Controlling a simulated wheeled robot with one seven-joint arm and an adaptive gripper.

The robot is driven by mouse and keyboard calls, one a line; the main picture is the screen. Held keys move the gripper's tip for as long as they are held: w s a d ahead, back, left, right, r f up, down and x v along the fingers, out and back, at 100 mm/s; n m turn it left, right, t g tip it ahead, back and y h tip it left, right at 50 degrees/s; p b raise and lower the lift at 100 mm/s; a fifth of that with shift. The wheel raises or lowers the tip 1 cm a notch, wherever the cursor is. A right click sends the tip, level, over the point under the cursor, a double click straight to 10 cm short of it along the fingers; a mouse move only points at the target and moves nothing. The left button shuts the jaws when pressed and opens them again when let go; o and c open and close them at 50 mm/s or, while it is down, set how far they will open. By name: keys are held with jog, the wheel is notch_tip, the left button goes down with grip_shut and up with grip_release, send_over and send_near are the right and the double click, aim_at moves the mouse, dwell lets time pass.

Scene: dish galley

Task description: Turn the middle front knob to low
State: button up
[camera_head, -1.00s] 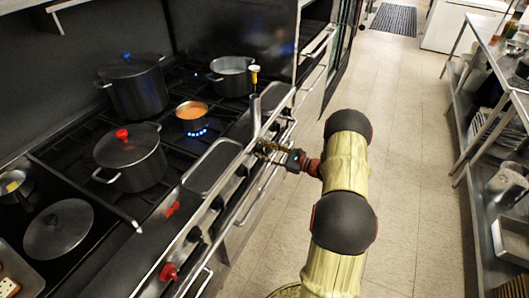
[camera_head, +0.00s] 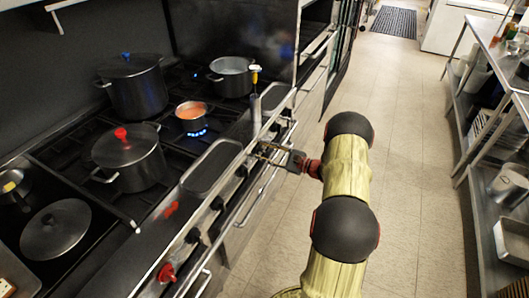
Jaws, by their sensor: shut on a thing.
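A row of dark knobs runs along the stove's front panel, among them a dark knob (camera_head: 217,203) and another (camera_head: 242,171) nearer my gripper. My gripper (camera_head: 262,152) is at the front panel, farther along the row, shut on a front knob. The fingers mostly hide that knob, and its pointer and setting cannot be read. A small pot of orange food (camera_head: 192,111) stands on a burner with a blue flame (camera_head: 196,132) showing under it.
A pot with a red-knobbed lid (camera_head: 130,160), a tall pot with a blue-knobbed lid (camera_head: 134,88) and an open pot (camera_head: 232,77) stand on the stove. A red knob (camera_head: 167,273) is at the near end. The aisle floor (camera_head: 410,150) is clear; a metal rack (camera_head: 485,190) stands right.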

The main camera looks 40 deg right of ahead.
jog(key=o, duration=1.2)
jog(key=shift+c, duration=0.2)
jog(key=v, duration=1.2)
